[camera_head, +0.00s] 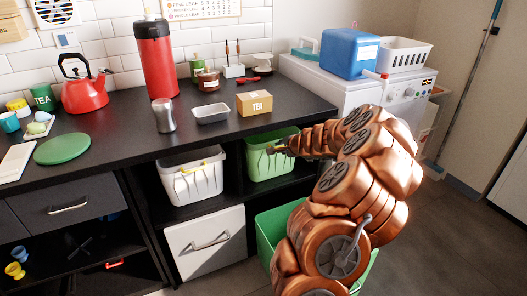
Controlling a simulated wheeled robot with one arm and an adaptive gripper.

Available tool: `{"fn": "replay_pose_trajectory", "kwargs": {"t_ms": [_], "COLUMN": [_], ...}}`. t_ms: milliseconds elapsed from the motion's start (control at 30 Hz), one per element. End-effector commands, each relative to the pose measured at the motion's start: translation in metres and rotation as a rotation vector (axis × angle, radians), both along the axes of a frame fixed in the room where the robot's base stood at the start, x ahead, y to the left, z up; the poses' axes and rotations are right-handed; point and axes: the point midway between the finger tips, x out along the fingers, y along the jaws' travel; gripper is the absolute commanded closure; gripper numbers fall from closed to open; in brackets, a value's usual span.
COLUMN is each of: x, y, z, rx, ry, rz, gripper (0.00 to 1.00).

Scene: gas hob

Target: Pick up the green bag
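No green thing is clearly a bag. A green open-topped container (268,165), bag or bin, stands in the right shelf bay under the black counter. A larger green bin (268,229) stands on the floor below, partly hidden by my copper-coloured arm. My gripper (275,149) is at the arm's left end, in front of the upper part of the shelf container. It looks small and dark, and I cannot tell whether it touches the container or whether its fingers are open or shut.
A white bin (190,177) stands left of the green container. The black counter (120,135) above holds a red kettle (84,88), red flask (157,62), metal shaker (163,115), tray (211,114) and tea box (254,104). A white washing machine (385,98) stands right. Floor at right is clear.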

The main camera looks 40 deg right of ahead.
Motion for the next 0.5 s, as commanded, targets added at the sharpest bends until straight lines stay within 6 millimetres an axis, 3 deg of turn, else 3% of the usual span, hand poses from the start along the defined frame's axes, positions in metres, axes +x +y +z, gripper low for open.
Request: {"fn": "replay_pose_trajectory", "kwargs": {"t_ms": [200,500], "x": [0.016,0.017], "y": [-0.006,-0.008], "z": [-0.012,-0.013], "rx": [0.0,0.0], "ry": [0.001,-0.001], "rz": [-0.001,-0.004], "gripper": [0.84,0.84]}}
